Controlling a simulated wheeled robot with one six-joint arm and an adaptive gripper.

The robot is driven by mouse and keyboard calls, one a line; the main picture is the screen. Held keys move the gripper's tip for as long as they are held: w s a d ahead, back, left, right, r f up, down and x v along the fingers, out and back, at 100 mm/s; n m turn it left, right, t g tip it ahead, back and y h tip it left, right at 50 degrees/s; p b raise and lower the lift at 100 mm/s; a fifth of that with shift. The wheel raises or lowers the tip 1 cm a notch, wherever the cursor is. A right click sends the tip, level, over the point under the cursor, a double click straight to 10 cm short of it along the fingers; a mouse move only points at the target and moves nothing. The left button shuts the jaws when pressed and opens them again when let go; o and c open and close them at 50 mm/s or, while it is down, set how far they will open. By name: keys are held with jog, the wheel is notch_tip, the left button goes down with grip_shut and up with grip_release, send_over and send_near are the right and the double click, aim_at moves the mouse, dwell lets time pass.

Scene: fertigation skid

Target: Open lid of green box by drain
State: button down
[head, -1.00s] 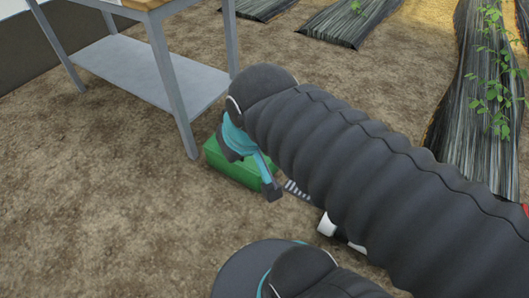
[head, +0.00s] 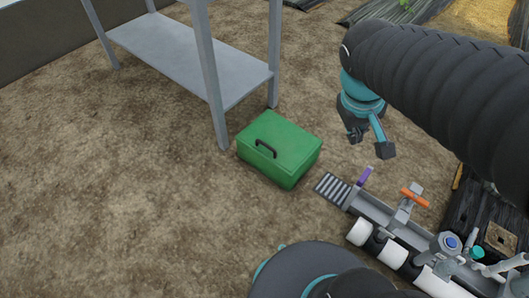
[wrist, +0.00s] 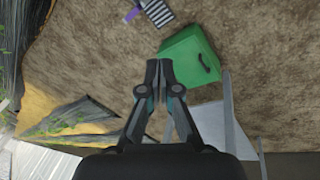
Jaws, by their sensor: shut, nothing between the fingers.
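The green box (head: 284,143) sits on the soil beside a leg of the metal table, with its lid closed and a dark handle (head: 265,148) on it. It also shows in the wrist view (wrist: 190,57). The striped drain grate (head: 333,188) lies just right of the box in the head view, and it also shows in the wrist view (wrist: 158,12). My gripper (head: 370,145) is up and to the right of the box, apart from it. In the wrist view my gripper (wrist: 159,68) has its fingertips together, with nothing between them.
The metal table (head: 190,55) with a grey lower shelf stands behind the box. A skid with white pipes (head: 395,257), an orange-handled valve (head: 414,198) and a purple piece (head: 365,177) lies at the lower right. Soil left of the box is clear.

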jog(key=w+a+f+n+h+b, duration=0.1)
jog(key=w+a+f+n+h, duration=0.45)
jog(key=w+f, duration=0.55)
jog(key=w+a+f+n+h+b, duration=0.1)
jog(key=w+a+f+n+h, duration=0.4)
jog(key=w+f, duration=0.6)
jog(key=a+f+n+t+b, duration=0.1)
jog(key=a+f+n+t, duration=0.4)
jog(key=f, duration=0.5)
jog(key=a+f+n+t, duration=0.4)
jog(key=a+f+n, duration=0.15)
jog(key=f, duration=0.35)
jog(key=a+f+n+t+b, duration=0.1)
jog(key=a+f+n+t, duration=0.35)
jog(key=f, duration=0.55)
jog(key=x, duration=0.9)
jog(key=shift+w+p, duration=0.3)
jog(key=shift+w, duration=0.25)
jog(key=shift+a+r+m+y, duration=0.2)
jog(key=shift+r+m+y, duration=0.05)
